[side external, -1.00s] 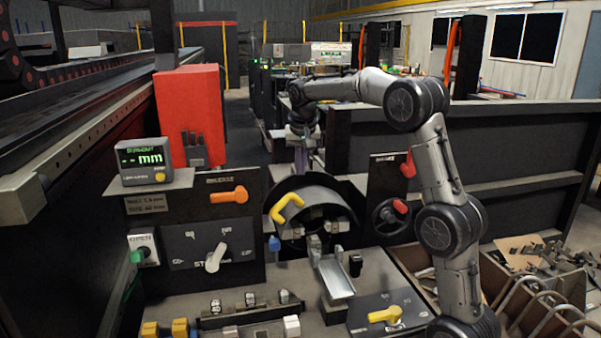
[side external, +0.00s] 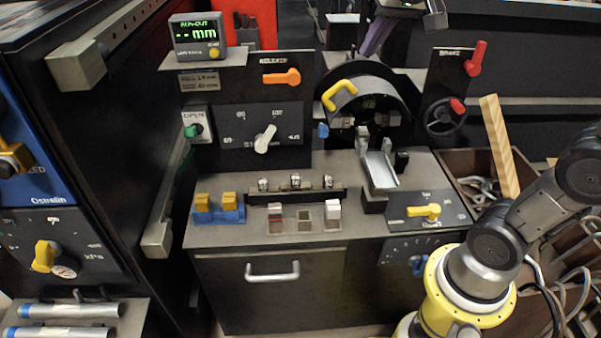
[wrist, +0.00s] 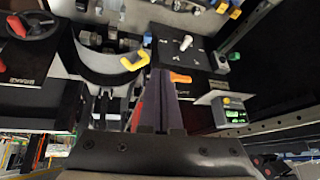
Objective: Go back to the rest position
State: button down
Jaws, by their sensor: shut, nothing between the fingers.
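My gripper (side external: 369,48) is at the top of the side external view, above and behind the round chuck housing (side external: 365,95). Its purple fingers point down and are shut with nothing between them. In the wrist view the fingers (wrist: 160,76) lie close together near the middle, beside the yellow handle (wrist: 136,60) and the orange lever (wrist: 180,78) in the picture. I cannot tell their exact distance from the housing. The wrist view shows the panel upside down. Much of my arm is outside the side external view.
A red-handled brake panel (side external: 448,90) stands right of the housing. A metal chute (side external: 381,170), yellow-and-blue blocks (side external: 219,208) and a yellow knob (side external: 423,212) are on the bench. A wooden bar (side external: 499,145) sticks up from the bin at right.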

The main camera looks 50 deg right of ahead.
jog(key=s+a+f+n+y, duration=0.1)
jog(key=s+a+f+n, duration=0.2)
jog(key=s+f, duration=0.3)
jog(key=s+a+f+n+y, duration=0.1)
jog(key=s+a+f+n, duration=0.2)
jog(key=s+f, duration=0.4)
jog(key=s+a, duration=0.1)
jog(key=s, duration=0.2)
jog(key=shift+a+n, duration=0.3)
jog(key=shift+s, duration=0.1)
